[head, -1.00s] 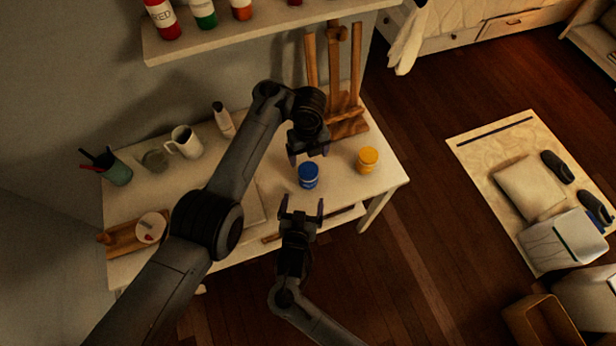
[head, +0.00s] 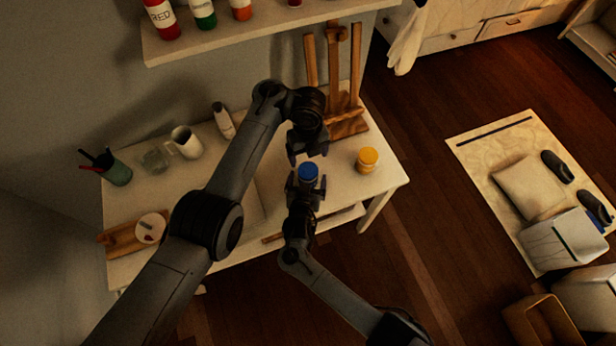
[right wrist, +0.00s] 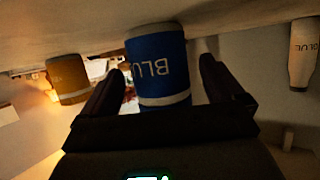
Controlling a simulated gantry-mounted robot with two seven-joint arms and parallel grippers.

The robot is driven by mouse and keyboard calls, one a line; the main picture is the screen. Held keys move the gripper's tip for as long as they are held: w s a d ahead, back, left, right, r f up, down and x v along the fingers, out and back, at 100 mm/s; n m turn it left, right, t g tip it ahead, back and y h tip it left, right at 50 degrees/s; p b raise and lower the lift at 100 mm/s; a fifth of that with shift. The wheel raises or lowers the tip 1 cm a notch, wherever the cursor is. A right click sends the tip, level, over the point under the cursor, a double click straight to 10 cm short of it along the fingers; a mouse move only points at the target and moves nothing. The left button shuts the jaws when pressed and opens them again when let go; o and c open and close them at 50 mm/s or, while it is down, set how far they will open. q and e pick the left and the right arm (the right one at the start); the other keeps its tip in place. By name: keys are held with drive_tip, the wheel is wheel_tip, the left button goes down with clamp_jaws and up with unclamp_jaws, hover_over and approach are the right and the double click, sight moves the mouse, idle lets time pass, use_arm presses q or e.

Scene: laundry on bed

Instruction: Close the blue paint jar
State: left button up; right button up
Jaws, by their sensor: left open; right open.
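The blue paint jar (head: 308,171) stands on the white table near its front right part, with a blue top showing in the head view. In the right wrist view the jar (right wrist: 158,68) shows its label, between my right gripper's fingers. My right gripper (head: 303,182) is open, with its fingers on either side of the jar; I cannot tell whether they touch it. My left gripper (head: 307,150) is open just behind and above the jar, pointing down. The left fingers partly blend into the dark arm. Whether the lid is tight cannot be seen.
A yellow paint jar (head: 367,160) stands to the right on the table (head: 388,180). A wooden easel (head: 345,120) stands behind. A white mug (head: 186,142), a brush cup (head: 117,172) and a wooden tray (head: 122,240) are at the left. A shelf (head: 270,38) hangs above.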

drive_tip(key=shift+w+f, duration=0.15)
drive_tip(key=shift+w, duration=0.15)
